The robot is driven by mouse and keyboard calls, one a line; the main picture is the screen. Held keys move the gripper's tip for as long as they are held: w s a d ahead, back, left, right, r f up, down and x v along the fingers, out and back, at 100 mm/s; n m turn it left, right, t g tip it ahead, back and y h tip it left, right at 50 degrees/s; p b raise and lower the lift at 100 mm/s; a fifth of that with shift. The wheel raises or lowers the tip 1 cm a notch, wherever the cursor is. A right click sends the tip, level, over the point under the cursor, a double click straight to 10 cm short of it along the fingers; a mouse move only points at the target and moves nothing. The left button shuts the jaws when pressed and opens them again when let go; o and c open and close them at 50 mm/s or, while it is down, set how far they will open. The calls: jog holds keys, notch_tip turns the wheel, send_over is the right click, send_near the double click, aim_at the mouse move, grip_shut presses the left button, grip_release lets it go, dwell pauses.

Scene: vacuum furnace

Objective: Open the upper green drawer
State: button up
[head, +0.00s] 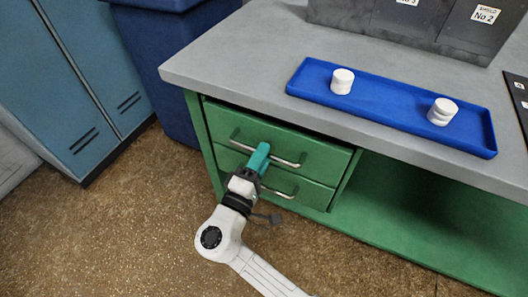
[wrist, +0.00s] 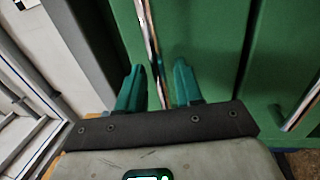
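The upper green drawer (head: 315,153) sits at the top left of the green workbench, and its front looks roughly in line with the lower drawer (head: 310,190). Its metal bar handle (head: 285,161) runs across the front. My gripper (head: 263,155), with teal fingers, is at the middle of this handle. In the wrist view, the handle bar (wrist: 150,40) passes between the two fingertips of my gripper (wrist: 157,75). The fingers are apart, with gaps visible beside the bar. The head view hides the part of the handle behind the fingers.
The grey worktop (head: 240,45) overhangs the drawers. On it lies a blue tray (head: 385,112) with two white round pieces (head: 342,81). A dark blue bin (head: 175,50) and a blue cabinet (head: 75,90) stand to the left. The brown floor (head: 110,225) in front is clear.

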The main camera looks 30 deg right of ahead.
jog(key=shift+w+d+r, duration=0.1)
jog(key=shift+w+d, duration=0.3)
jog(key=shift+d, duration=0.2)
jog(key=shift+c, duration=0.2)
grip_shut()
